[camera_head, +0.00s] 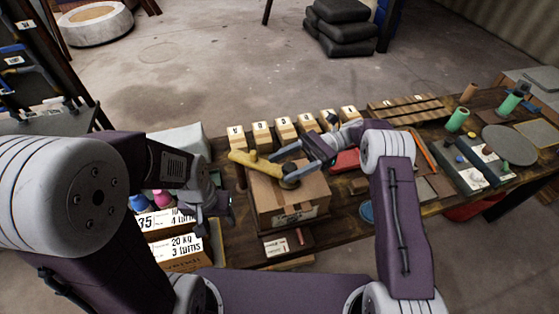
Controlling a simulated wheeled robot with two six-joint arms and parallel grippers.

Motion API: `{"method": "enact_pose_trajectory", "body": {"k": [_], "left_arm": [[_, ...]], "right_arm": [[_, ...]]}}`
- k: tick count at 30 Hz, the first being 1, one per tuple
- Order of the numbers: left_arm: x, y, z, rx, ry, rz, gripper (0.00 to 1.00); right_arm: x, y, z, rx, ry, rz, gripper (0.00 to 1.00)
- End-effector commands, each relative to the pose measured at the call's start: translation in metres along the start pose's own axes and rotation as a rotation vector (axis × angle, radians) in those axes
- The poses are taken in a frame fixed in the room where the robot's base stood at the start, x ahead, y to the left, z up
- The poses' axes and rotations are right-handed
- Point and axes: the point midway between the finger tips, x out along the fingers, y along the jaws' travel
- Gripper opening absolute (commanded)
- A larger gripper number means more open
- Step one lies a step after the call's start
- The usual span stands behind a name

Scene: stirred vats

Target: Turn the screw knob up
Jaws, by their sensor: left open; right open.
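A yellow piece (257,163) with a branching shape and a dark round end (290,181) lies on top of a cardboard box (310,190) in the middle of the workbench. I cannot tell for sure which part is the screw knob; the dark round end may be it. My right gripper (284,166) is open over the box, its fingers close to the right end of the yellow piece. Whether they touch is too small to tell. My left gripper (229,204) is open, left of the box and apart from it.
Several small labelled blocks (284,129) line the bench's back edge. Labelled boxes (182,247) stand left. A wooden slatted rack (408,107), green cylinders (457,119) and a round grey plate (508,144) are to the right. A small card (275,246) lies before the box.

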Motion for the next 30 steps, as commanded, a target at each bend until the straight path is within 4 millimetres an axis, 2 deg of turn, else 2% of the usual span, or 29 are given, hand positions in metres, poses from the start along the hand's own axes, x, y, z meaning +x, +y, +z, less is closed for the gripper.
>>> {"method": "enact_pose_trajectory", "body": {"k": [1,3,10,15,26,28,30], "left_arm": [[-0.026,0.001,-0.003,0.0,0.0,0.0,0.59],[-0.043,0.001,-0.004,0.0,0.0,0.0,0.59],[-0.079,0.002,-0.008,0.0,0.0,0.0,0.59],[-0.087,0.002,-0.009,0.0,0.0,0.0,0.59],[-0.086,0.002,-0.009,0.0,0.0,0.0,0.59],[-0.086,0.002,-0.009,0.0,0.0,0.0,0.59],[-0.086,0.002,-0.009,0.0,0.0,0.0,0.59]], "right_arm": [[-0.006,0.01,0.022,0.004,-0.002,-0.004,0.59],[-0.014,0.026,0.034,0.002,-0.002,-0.004,0.59],[-0.036,0.069,0.056,0.001,-0.002,-0.003,0.59],[-0.044,0.084,0.059,-0.001,0.0,0.0,0.59],[-0.045,0.086,0.058,-0.013,0.0,0.0,0.59],[-0.045,0.083,0.055,-0.072,0.01,-0.008,0.59],[-0.042,0.072,0.051,-0.19,0.016,-0.068,0.59]]}}
